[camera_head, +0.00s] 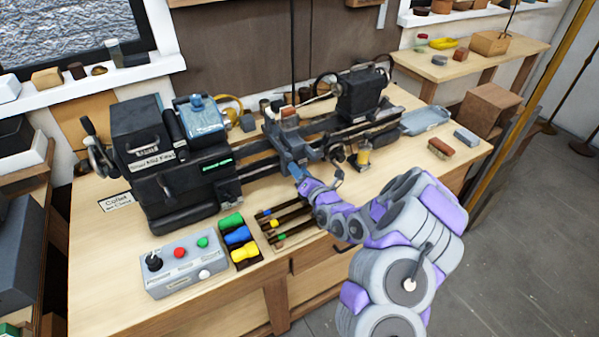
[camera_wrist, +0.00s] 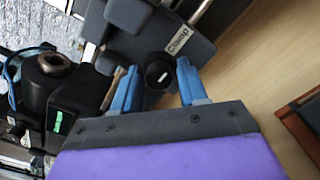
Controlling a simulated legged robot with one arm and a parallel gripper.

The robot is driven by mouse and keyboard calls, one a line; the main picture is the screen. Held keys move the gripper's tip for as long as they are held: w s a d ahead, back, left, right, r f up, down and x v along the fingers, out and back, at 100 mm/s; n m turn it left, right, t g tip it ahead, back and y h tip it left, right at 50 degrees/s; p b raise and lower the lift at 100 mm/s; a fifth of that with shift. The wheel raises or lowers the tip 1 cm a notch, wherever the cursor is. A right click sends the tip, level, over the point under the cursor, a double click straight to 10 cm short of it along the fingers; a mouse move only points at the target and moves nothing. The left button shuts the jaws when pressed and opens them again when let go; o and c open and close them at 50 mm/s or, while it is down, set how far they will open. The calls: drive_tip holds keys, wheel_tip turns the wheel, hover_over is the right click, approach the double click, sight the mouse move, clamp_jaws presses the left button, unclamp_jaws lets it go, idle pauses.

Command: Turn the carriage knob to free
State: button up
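In the wrist view, a round black knob (camera_wrist: 158,74) with a white pointer mark sits on the dark carriage, beside a plate (camera_wrist: 179,39) that reads "Clamp". My gripper (camera_wrist: 157,68) has its two blue fingers apart, one on each side of the knob. I see a gap between the knob and the right finger; whether the left finger touches it I cannot tell. In the head view, my gripper (camera_head: 296,172) reaches the front of the lathe carriage (camera_head: 286,140), and the knob cannot be made out there.
The lathe headstock (camera_head: 180,165) stands left of the carriage. In front lie a control box (camera_head: 185,268) with red and green buttons, colored blocks (camera_head: 237,236) and a rack of tools (camera_head: 285,223). A brush (camera_head: 440,147) lies at right.

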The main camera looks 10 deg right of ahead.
clamp_jaws()
drive_tip(key=shift+n+p, duration=0.3)
drive_tip(key=shift+p, duration=0.1)
drive_tip(key=shift+s+a+f+n+p, duration=0.15)
drive_tip(key=shift+n+p, duration=2.55)
drive_tip(key=shift+n, duration=1.6)
drive_tip(key=shift+a+n+p, duration=0.1)
drive_tip(key=shift+n+p, duration=2.6)
drive_tip(key=shift+n, duration=1.6)
